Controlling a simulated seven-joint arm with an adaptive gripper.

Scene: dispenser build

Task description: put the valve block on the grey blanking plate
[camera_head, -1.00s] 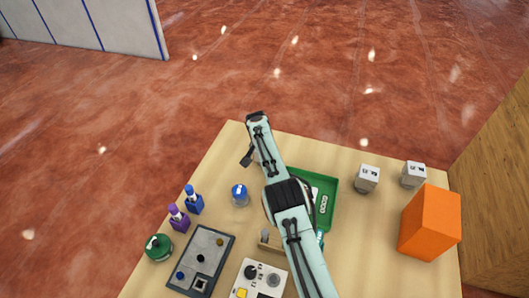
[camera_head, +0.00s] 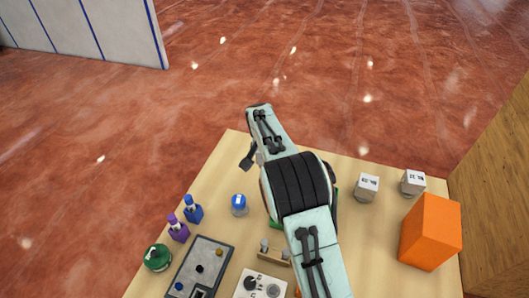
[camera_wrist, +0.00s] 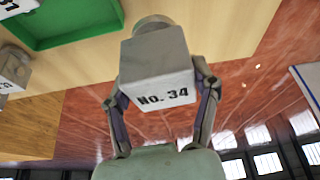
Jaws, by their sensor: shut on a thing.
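My gripper (camera_wrist: 161,90) shows in the wrist view, with one finger on each side of a light grey block marked No. 34 (camera_wrist: 158,60), which I take as the valve block. It is shut on this block, whose round end points away from my palm. A dark grey panel (camera_head: 219,268) with several coloured knobs lies at the lower left of the table. I cannot tell for sure which piece is the grey blanking plate.
A green tray (camera_wrist: 106,22) shows in the wrist view, mostly hidden by my arm in the head view. Two grey numbered blocks (camera_head: 367,187) (camera_head: 413,182) and an orange box (camera_head: 431,232) stand right. Blue and purple bottles (camera_head: 178,229), a green-topped jar (camera_head: 157,257) and a blue-topped jar (camera_head: 239,205) stand left.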

